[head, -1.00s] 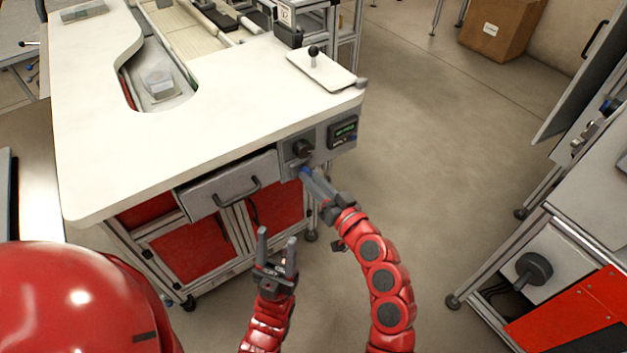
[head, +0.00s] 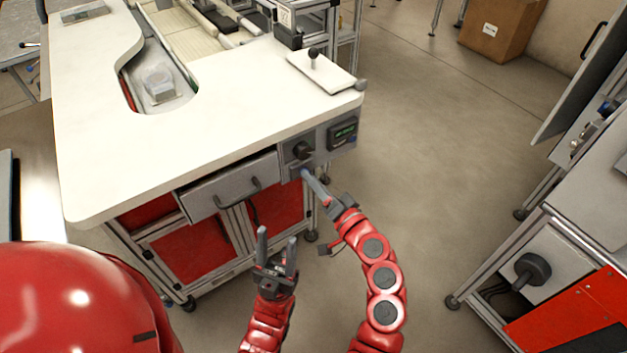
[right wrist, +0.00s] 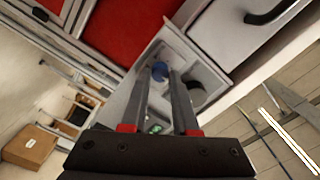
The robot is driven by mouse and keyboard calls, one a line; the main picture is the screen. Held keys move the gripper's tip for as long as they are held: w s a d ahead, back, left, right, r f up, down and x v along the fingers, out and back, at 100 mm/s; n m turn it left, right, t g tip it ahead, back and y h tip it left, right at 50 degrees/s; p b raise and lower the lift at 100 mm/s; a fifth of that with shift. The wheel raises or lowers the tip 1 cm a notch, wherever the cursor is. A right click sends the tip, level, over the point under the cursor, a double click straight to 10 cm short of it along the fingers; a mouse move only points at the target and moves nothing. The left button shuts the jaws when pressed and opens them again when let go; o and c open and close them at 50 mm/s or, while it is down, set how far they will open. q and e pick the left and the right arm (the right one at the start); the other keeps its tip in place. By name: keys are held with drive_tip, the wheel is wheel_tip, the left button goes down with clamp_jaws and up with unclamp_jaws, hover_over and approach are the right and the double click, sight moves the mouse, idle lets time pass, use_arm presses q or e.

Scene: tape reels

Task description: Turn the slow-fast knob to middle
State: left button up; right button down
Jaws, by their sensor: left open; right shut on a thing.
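The grey control panel (head: 318,158) is on the front corner of the white-topped bench. It has a small blue knob (head: 304,172) low down and a larger black knob (head: 302,151) above it. Labels are too small to read, so I cannot tell which is marked slow-fast. My right gripper (head: 308,176) has its fingertips at the blue knob. In the right wrist view the fingers are closed around the blue knob (right wrist: 160,70), with the black knob (right wrist: 196,92) beside them. The knob's pointer is not readable. My left gripper (head: 276,246) is open and empty, below the bench top.
A green-lit display (head: 344,133) sits right of the black knob. A drawer with a dark handle (head: 237,193) is left of the panel, above red cabinet doors (head: 184,252). The floor to the right is clear up to another workstation (head: 560,260).

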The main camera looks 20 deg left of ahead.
drive_tip(key=shift+f, duration=0.1)
drive_tip(key=c, duration=0.7)
unclamp_jaws()
drive_tip(key=shift+b+v, duration=0.7)
drive_tip(key=shift+v, duration=8.05)
drive_tip(key=shift+w, duration=0.1)
